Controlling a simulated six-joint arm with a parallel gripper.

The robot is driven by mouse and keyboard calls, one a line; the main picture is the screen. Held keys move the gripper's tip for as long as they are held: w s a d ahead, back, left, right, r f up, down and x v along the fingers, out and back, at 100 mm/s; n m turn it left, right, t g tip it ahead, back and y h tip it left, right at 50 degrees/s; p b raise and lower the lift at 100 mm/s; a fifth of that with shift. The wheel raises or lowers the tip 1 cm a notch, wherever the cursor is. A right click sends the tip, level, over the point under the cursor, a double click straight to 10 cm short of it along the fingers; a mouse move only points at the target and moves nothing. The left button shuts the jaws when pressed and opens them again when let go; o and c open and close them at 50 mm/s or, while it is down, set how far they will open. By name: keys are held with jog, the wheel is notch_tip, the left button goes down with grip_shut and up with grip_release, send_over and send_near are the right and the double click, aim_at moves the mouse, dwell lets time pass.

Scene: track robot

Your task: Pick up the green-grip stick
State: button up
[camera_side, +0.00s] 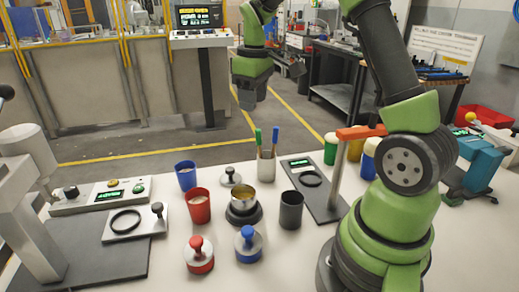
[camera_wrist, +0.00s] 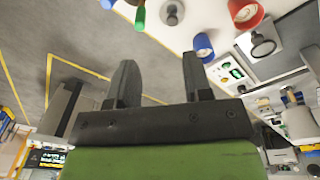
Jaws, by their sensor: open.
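The green-grip stick (camera_side: 258,138) stands upright in a pale cup (camera_side: 266,168) near the back of the white table. A blue-grip stick (camera_side: 275,139) stands beside it in the same cup. In the wrist view, the green grip (camera_wrist: 139,16) is at the top edge, with the blue grip (camera_wrist: 108,4) to its left. My gripper (camera_side: 247,101) hangs above and behind the cup in the side view, apart from the sticks. In the wrist view its two dark fingers (camera_wrist: 160,62) are spread with nothing between them. The lower ends of the sticks are hidden inside the cup.
Blue (camera_side: 186,176), red (camera_side: 199,206) and dark (camera_side: 291,210) cups stand around the pale cup. A silver-and-black round piece (camera_side: 243,206) and knobbed weights are in front. A dark plate with an orange-topped post (camera_side: 340,165) stands to the right.

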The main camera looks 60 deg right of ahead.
notch_tip(320, 180, down, 3)
jog(key=d, duration=0.2)
send_over(259, 145)
jog(key=shift+n+g, duration=0.3)
jog(key=shift+g, duration=0.1)
jog(key=f, duration=0.4)
jog(key=shift+w+f, duration=0.2)
jog(key=f, duration=0.5)
jog(key=shift+d+f, duration=0.3)
jog(key=shift+c, duration=0.2)
grip_shut()
